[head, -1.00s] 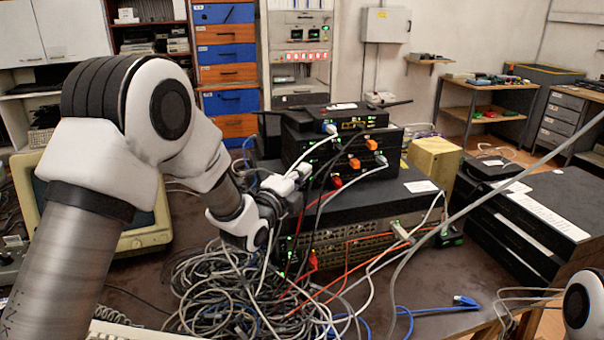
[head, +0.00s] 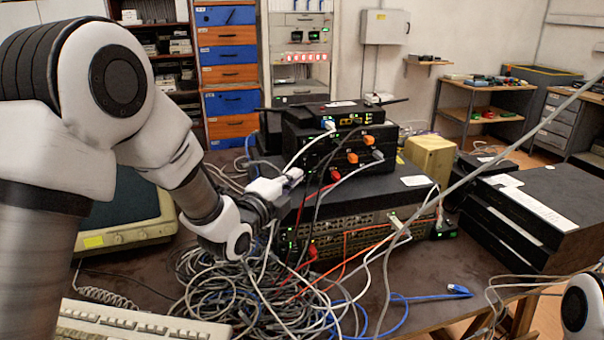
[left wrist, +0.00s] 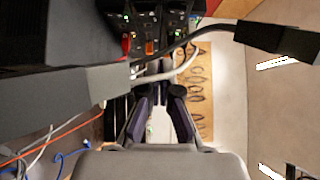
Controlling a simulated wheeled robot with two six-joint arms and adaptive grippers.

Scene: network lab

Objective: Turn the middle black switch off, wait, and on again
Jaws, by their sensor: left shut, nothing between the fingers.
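The middle black switch (head: 358,150) sits in the stack, under a smaller black router (head: 345,117) and above wider rack units (head: 370,235). Its front has orange, red and grey plugs and small green lights. Part of a black front with lights, a red plug and an orange plug shows at the top of the left wrist view (left wrist: 150,22). My left gripper (head: 285,190) is at the stack's left front, just below the middle switch, shut and empty. Its dark fingers (left wrist: 160,85) point toward the plugs and cables; contact cannot be told. My right gripper is out of view.
A heap of grey cables (head: 235,295) lies below my left gripper. White, red and black cables hang across the stack's front. A keyboard (head: 140,322) and old monitor (head: 125,225) stand at left. Black units (head: 560,205) are stacked at right.

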